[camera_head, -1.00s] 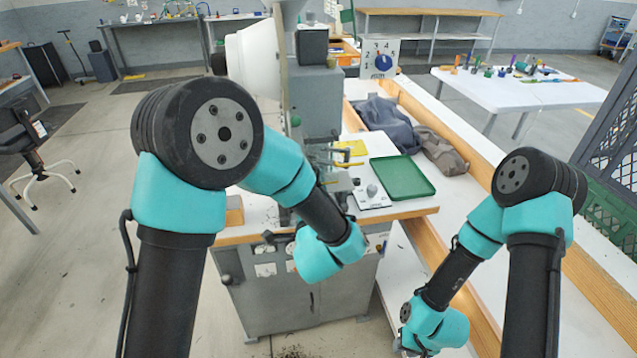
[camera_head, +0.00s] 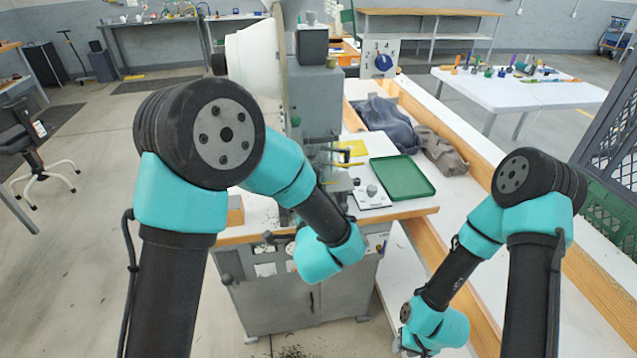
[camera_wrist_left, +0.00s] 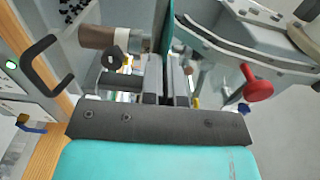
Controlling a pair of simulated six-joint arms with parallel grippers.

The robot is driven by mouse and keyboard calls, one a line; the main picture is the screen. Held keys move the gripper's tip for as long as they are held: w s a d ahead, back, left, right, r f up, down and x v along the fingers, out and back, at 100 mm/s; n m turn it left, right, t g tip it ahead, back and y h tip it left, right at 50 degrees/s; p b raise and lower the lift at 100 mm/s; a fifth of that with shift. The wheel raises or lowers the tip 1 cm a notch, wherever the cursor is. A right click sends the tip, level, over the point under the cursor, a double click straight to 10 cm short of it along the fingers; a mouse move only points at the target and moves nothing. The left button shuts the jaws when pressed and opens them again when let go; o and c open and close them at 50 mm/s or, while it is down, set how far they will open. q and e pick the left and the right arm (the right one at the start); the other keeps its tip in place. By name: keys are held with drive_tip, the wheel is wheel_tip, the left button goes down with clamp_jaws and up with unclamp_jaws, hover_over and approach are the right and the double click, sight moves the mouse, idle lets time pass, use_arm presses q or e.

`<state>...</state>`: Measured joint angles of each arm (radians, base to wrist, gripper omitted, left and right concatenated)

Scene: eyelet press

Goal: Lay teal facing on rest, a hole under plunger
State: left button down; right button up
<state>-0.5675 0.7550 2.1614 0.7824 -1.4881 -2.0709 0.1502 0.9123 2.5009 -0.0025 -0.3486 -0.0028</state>
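In the left wrist view, my left gripper (camera_wrist_left: 165,88) has its two dark fingers close together on a thin teal sheet, the facing (camera_wrist_left: 163,35), seen nearly edge-on. In the head view, my left gripper is hidden behind its own arm, close to the front of the grey press (camera_head: 317,98). The rest, the plunger and the facing's holes cannot be made out clearly. My right gripper (camera_head: 405,347) hangs low at the bottom of the head view, away from the press; its fingers do not show clearly.
A green tray (camera_head: 402,190) and a small box with a knob (camera_head: 371,193) sit on the press table, right of the press. In the left wrist view, a red knob (camera_wrist_left: 257,84), a brown cylinder (camera_wrist_left: 97,37) and a black handle (camera_wrist_left: 38,65) surround the left gripper.

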idle(0.4)
use_arm(q)
drive_tip(key=c, duration=1.3)
unclamp_jaws()
drive_tip(key=shift+s, duration=0.1)
drive_tip(key=shift+v, duration=3.4)
